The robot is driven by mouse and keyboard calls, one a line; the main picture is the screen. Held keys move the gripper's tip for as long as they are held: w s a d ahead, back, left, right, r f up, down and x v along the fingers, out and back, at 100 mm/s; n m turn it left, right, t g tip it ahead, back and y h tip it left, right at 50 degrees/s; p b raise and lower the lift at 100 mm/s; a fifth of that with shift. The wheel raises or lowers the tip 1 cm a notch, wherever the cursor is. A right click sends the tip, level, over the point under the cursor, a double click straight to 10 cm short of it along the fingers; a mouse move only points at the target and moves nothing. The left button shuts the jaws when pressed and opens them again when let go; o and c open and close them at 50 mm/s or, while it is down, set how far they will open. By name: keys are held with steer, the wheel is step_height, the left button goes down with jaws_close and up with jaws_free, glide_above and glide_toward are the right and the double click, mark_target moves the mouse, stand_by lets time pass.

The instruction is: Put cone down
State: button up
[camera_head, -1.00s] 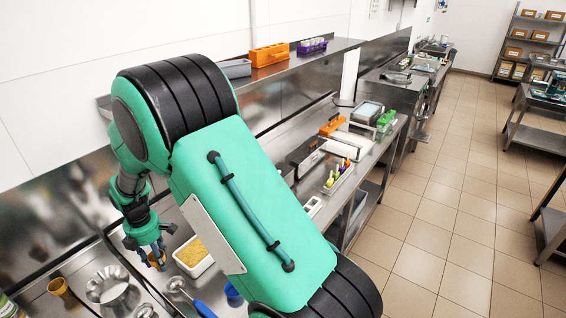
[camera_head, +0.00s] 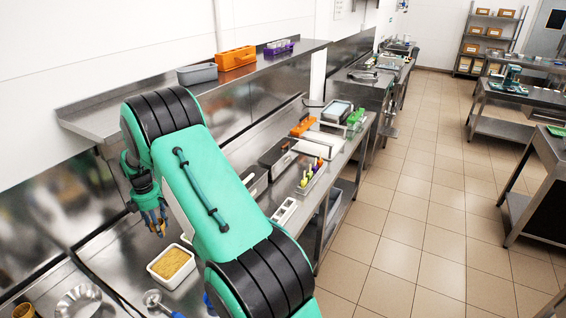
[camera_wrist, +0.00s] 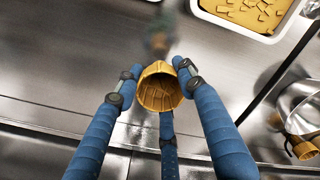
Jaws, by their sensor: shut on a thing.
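My gripper (camera_head: 155,222) hangs at the left in the head view, fingers pointing down, behind and left of a white tray. In the wrist view its blue fingers (camera_wrist: 155,82) close around a yellow-brown cone (camera_wrist: 160,92). The cone's wide open mouth faces the wrist camera, and its inside looks ribbed. The metal counter (camera_wrist: 70,60) lies below, and the cone appears held above it. In the head view the cone is small and mostly hidden between the fingers. A second cone (camera_wrist: 305,149) shows at the right edge of the wrist view, and at the bottom left of the head view (camera_head: 24,311).
The white tray (camera_head: 151,269) of yellow pieces stands beside my gripper. A metal bowl (camera_head: 72,301) and a metal tool (camera_head: 154,301) lie nearer. A shelf (camera_head: 100,118) runs along the wall above. Bare counter shows under the cone.

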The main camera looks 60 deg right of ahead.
steer(key=d+n+p, duration=0.1)
steer(key=d+n, duration=0.1)
steer(key=d, duration=0.3)
steer(key=d+n+p, duration=0.1)
steer(key=d+n, duration=0.1)
steer(key=d, duration=0.3)
steer(key=d+n+p, duration=0.1)
steer(key=d+n, duration=0.1)
steer(key=d, duration=0.4)
steer(key=shift+s+f+n, duration=0.2)
steer(key=shift+s+n, duration=0.1)
steer(key=shift+n, duration=0.1)
steer(key=w+d+r+n+b, duration=0.1)
steer(key=d+n, duration=0.3)
steer(key=d, duration=0.5)
steer(key=shift+d+r+b, duration=0.15)
steer(key=shift+d+b, duration=0.15)
steer(key=shift+b, duration=0.1)
steer(key=shift+f, duration=2.45)
steer(key=shift+f, duration=0.15)
steer(key=o, duration=0.7)
steer(key=shift+o, duration=0.2)
